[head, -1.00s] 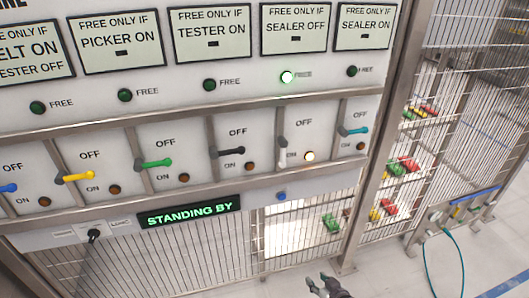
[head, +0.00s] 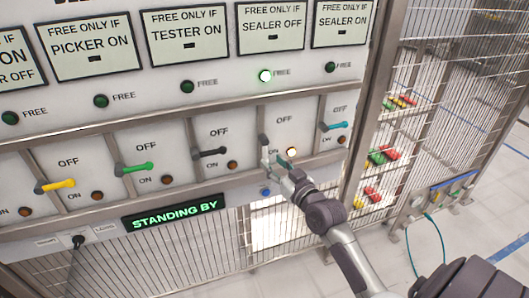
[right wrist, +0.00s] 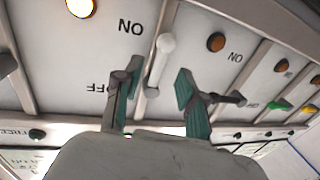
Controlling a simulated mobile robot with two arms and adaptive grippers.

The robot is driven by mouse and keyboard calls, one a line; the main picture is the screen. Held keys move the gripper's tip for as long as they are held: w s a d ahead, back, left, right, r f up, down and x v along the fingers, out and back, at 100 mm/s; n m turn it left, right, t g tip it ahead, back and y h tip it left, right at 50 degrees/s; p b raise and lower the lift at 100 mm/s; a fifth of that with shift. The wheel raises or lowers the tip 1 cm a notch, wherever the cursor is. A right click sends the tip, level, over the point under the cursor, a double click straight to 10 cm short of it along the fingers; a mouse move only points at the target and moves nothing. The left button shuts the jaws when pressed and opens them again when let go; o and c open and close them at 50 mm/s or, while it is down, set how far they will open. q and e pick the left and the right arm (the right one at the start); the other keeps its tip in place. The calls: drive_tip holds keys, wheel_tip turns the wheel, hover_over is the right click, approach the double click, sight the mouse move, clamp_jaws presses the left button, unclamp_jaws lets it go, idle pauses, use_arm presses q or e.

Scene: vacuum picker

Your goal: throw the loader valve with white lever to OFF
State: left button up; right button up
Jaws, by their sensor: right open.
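The white lever (right wrist: 157,68) hangs down toward ON on its panel slot. In the head view it is mostly hidden behind my right gripper (head: 270,160). An amber lamp (head: 291,151) beside it is lit, and the green FREE lamp (head: 265,76) above is lit. In the right wrist view, which is upside down, my right gripper (right wrist: 157,80) is open, with one finger on each side of the lever. I see small gaps between the fingers and the lever; contact is not visible. My left gripper is out of view.
Neighbouring levers are black (head: 209,153), green (head: 138,168), yellow (head: 55,186) and teal (head: 335,127). Metal dividers stand between the slots. A mesh fence (head: 440,110) stands at the right.

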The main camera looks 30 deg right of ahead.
sight(266, 156)
drive_tip(key=w, duration=0.5)
drive_tip(key=shift+w+d, duration=0.1)
drive_tip(key=shift+w, duration=0.05)
clamp_jaws()
